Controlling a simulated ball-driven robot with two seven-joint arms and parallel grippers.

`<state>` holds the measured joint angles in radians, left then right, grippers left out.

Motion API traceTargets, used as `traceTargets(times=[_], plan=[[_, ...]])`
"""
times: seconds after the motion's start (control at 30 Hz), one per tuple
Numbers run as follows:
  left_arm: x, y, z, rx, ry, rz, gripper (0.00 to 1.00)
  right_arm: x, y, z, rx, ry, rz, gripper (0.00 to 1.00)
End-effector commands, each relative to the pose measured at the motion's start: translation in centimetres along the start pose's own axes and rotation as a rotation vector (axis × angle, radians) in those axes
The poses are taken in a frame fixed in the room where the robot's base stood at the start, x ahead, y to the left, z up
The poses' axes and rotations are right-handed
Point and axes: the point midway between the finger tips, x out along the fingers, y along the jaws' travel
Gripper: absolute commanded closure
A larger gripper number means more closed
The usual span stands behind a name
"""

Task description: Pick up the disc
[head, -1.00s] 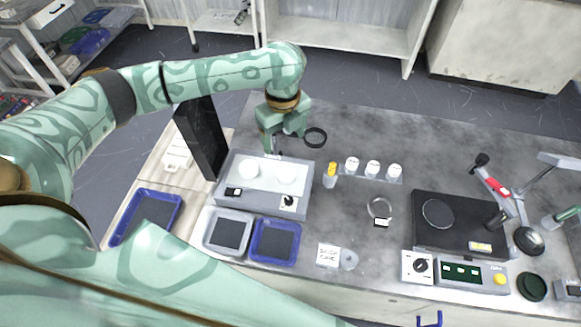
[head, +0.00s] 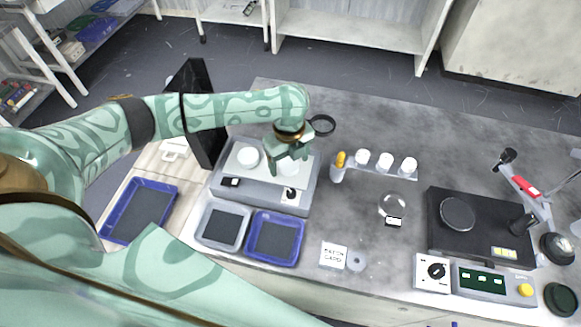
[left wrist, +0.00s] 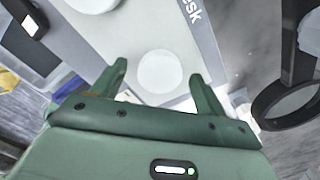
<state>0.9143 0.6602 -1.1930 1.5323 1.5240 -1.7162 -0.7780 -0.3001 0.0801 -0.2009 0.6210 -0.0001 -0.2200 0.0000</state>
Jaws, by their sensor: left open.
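Two white round discs lie on the pale top of a grey box (head: 262,190). The left disc (head: 247,156) is in plain view; the other, at the right, is partly hidden by my left gripper (head: 286,168) in the head view. My left gripper is open, pointing down over that right disc. In the left wrist view, the right disc (left wrist: 160,73) shows ahead of and between the spread fingers (left wrist: 158,88), with nothing gripped. The left disc (left wrist: 94,3) is at the top edge there. My right gripper is not in view.
An orange-topped bottle (head: 338,168) and white jars (head: 385,161) stand to the right. Grey and blue trays (head: 275,238) lie in front. The bench behind the jars is clear.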

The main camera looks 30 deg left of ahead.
Motion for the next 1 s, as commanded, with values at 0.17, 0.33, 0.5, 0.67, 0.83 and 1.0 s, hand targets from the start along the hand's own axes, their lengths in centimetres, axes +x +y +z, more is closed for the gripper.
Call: traceTargets(times=[0.17,0.33,0.5,0.67,0.83,1.0], plan=[[0.2,-0.1,0.0,0.000,-0.001,-0.002,0.27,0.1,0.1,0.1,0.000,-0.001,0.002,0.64],[0.2,0.0,0.0,0.000,-0.001,-0.002,0.60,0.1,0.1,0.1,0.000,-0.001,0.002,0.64],[0.2,0.0,0.0,0.000,-0.001,-0.002,0.77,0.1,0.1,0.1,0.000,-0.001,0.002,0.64],[0.1,0.0,0.0,0.000,-0.001,-0.002,0.77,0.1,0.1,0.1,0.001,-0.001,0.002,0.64],[-0.9,-0.1,0.0,0.000,-0.002,-0.003,0.77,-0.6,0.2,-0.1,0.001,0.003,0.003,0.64],[-3.8,-0.1,0.1,0.001,-0.003,-0.006,0.77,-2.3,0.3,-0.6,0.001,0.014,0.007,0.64]])
